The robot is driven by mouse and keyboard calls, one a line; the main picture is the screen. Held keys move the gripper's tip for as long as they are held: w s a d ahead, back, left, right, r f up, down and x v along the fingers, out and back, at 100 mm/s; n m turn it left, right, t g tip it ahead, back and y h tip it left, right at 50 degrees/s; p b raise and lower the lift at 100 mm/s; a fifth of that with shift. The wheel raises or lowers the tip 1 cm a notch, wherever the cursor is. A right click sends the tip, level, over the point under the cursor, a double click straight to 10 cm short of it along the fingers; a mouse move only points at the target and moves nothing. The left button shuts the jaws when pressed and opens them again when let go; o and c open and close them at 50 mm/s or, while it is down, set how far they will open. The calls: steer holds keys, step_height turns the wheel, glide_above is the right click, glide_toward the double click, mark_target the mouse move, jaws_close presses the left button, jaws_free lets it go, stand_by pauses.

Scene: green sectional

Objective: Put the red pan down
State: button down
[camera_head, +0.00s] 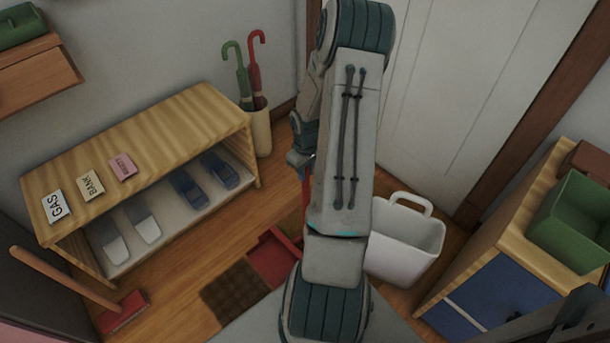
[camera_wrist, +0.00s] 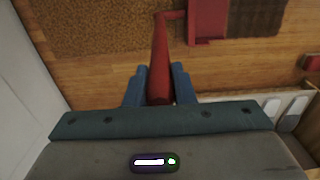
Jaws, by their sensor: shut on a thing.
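The red pan, a dustpan with a long upright handle, shows low over or on the floor in the head view (camera_head: 272,258). My arm covers part of it there. In the wrist view its red handle (camera_wrist: 160,55) runs away from me between the two blue fingers of my gripper (camera_wrist: 158,88), which is shut on it. The pan's flat red part (camera_wrist: 207,22) is at the top of that view, partly cut off. I cannot tell whether the pan touches the floor.
A dark brown mat (camera_head: 235,291) lies beside the pan. A wooden shoe shelf (camera_head: 150,130) stands left, an umbrella holder (camera_head: 261,132) behind it. A white bin (camera_head: 405,245) and a blue-fronted cabinet (camera_head: 500,300) are right. A red brush (camera_head: 123,313) is at lower left.

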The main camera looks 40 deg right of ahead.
steer(key=shift+f, duration=0.1)
steer(key=shift+f, duration=0.2)
steer(key=c, duration=1.2)
jaws_free()
steer(key=shift+c, duration=0.2)
